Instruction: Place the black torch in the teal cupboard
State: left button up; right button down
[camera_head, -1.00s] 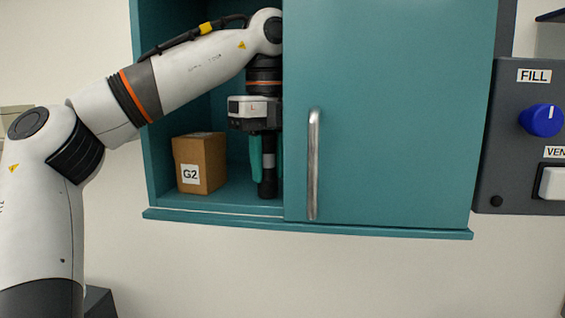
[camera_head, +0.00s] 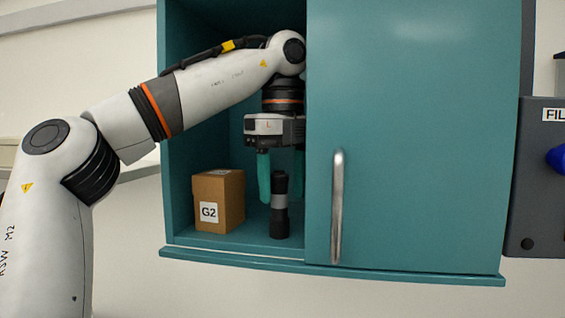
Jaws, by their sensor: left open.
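The black torch (camera_head: 279,207) stands upright on the floor of the teal cupboard (camera_head: 420,130), in its open left part. It has a grey band around its middle. My left gripper (camera_head: 281,178) is inside the cupboard, pointing down above and around the torch's top, with its teal fingers open. One finger is left of the torch and the other is to its right, partly hidden by the door. My right gripper is not in view.
A brown box marked G2 (camera_head: 219,201) stands left of the torch. The sliding door with a metal handle (camera_head: 337,207) covers the cupboard's right part, close beside my left gripper. A grey panel (camera_head: 540,190) with a blue knob is at the far right.

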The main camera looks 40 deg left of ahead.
pick_arm(q)
jog(key=r, duration=0.3)
jog(key=shift+d+r, duration=0.15)
jog(key=shift+d, duration=0.15)
jog(key=shift+a+r, duration=0.2)
jog(key=shift+r, duration=0.35)
